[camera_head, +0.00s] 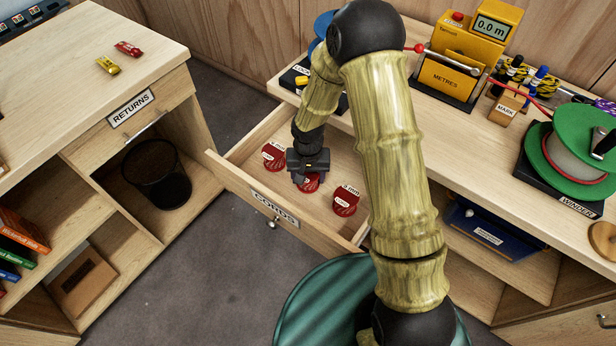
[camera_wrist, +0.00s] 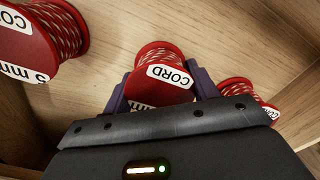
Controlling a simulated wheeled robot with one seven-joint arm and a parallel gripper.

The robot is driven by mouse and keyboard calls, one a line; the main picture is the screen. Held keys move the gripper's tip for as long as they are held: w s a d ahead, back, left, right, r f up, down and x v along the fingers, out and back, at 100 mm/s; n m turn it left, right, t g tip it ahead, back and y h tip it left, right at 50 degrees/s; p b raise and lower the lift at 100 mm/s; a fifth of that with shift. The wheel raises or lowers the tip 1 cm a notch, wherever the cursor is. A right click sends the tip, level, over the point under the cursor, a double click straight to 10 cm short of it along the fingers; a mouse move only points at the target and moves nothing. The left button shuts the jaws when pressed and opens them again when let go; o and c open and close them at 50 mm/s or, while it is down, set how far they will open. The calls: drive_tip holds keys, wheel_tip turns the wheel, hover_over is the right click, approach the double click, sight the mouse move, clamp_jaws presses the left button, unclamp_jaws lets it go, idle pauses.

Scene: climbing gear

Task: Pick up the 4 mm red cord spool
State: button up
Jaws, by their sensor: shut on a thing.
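An open drawer labelled CORDS (camera_head: 274,208) holds three red spools. My gripper (camera_head: 308,172) reaches down into it, shut on the middle spool (camera_head: 309,185). In the wrist view this spool (camera_wrist: 160,62) sits between the two purple-grey fingers, with red flecked cord and a label reading CORD; its size marking is hidden by the gripper. A second spool (camera_head: 273,156) lies left of the gripper in the head view, and a third (camera_head: 345,201) lies to the right. The wrist view shows a spool marked 5 mm (camera_wrist: 40,38) at left and another (camera_wrist: 245,92) close at right, partly hidden.
The drawer's walls stand close around the spools. The worktop behind carries a yellow METRES counter (camera_head: 445,78), a MARK block (camera_head: 508,105) and a green WINDER (camera_head: 572,150). A RETURNS counter (camera_head: 60,90) stands left, with a black bin (camera_head: 157,172) below. Floor between is clear.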

drive_tip(key=shift+r, duration=0.15)
wheel_tip(320, 180, up, 10)
drive_tip(key=shift+p, duration=0.3)
idle(0.5)
